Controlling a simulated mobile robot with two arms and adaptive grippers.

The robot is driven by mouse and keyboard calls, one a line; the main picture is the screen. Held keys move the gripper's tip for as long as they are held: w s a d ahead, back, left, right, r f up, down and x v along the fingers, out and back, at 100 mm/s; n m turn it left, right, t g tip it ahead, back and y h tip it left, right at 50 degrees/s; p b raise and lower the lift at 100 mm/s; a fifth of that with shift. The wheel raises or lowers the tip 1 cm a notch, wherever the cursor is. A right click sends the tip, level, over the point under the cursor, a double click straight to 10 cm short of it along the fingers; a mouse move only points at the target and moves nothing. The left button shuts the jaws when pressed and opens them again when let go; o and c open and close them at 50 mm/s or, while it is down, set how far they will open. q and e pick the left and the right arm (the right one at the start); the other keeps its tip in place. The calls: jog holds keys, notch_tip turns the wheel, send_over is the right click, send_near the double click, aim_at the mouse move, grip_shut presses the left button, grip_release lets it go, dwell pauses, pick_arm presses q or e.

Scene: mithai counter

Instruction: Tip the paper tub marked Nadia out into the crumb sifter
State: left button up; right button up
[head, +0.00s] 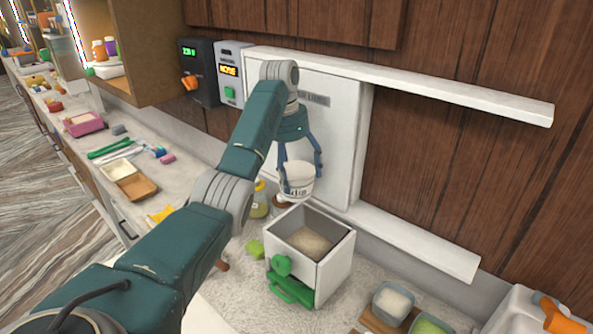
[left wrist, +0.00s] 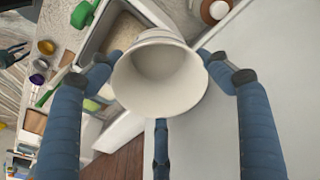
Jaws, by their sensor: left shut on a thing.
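The white paper tub (head: 299,172) hangs in my left gripper (head: 302,178), whose fingers are shut around its sides. Part of a dark name shows on its front; only the end letters are readable. It looks upright, above and behind the crumb sifter. The sifter is a white open-topped box (head: 331,266) with a green knob and green handle; tan crumbs (head: 311,241) lie inside. In the left wrist view, the tub's round mouth (left wrist: 158,82) faces the camera and its visible inside looks pale and bare. My right gripper is not in view.
A white panel (head: 335,125) stands close behind the tub. A jar (head: 259,207) and a green block (head: 254,248) are left of the sifter. Small filled containers (head: 392,303) stand to its right. A white ledge (head: 430,245) runs along the wall.

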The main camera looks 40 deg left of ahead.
pick_arm(q)
notch_tip(320, 180, up, 4)
jog(key=shift+r, duration=0.1)
dwell(0.4)
